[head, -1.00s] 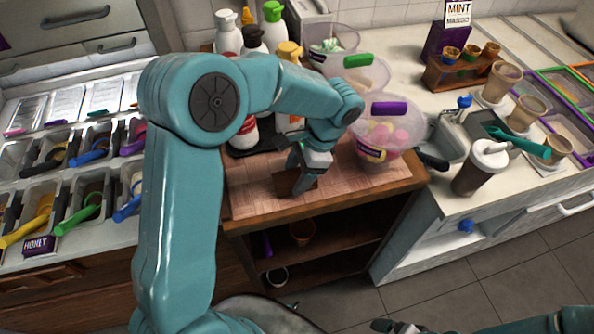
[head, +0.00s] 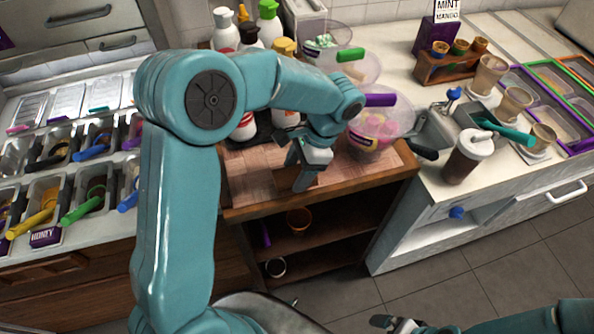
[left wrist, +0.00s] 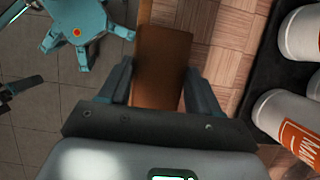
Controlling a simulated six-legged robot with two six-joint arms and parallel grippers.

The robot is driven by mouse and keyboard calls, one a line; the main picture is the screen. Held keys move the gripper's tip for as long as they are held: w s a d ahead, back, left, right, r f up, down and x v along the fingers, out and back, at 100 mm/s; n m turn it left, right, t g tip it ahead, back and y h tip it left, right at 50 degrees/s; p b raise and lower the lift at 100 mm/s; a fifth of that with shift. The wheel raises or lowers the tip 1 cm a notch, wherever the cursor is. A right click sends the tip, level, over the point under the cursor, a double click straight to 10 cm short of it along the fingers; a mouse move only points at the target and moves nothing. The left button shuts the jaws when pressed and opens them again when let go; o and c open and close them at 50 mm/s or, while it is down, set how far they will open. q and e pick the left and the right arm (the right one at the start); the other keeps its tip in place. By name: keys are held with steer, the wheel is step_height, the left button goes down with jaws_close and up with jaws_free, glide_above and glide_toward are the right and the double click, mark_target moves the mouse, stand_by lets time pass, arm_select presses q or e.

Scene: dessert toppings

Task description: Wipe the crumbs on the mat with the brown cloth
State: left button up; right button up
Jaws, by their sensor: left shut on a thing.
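My left gripper (head: 304,176) is shut on the brown cloth (left wrist: 160,62), low over the front part of the mat. In the left wrist view the cloth sits between the two fingers, as a flat brown piece. In the head view the fingers hide most of it. The pinkish checked mat (head: 250,172) covers the wooden cart top, and it also shows in the left wrist view (left wrist: 236,28). I cannot make out crumbs on it. My right gripper (head: 392,323) is at the bottom edge of the head view, low and away from the cart; its jaw opening is unclear.
A clear tub with a purple handle (head: 376,130) stands right of the gripper. Several bottles (head: 246,127) stand on a black tray behind. The cart's front edge (head: 320,195) is close to the cloth. A brown shaker (head: 467,156) stands on the right counter.

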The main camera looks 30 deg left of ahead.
arm_select(q)
steer(key=shift+r+p, duration=2.15)
steer(key=shift+r, duration=0.75)
steer(key=shift+f, duration=0.1)
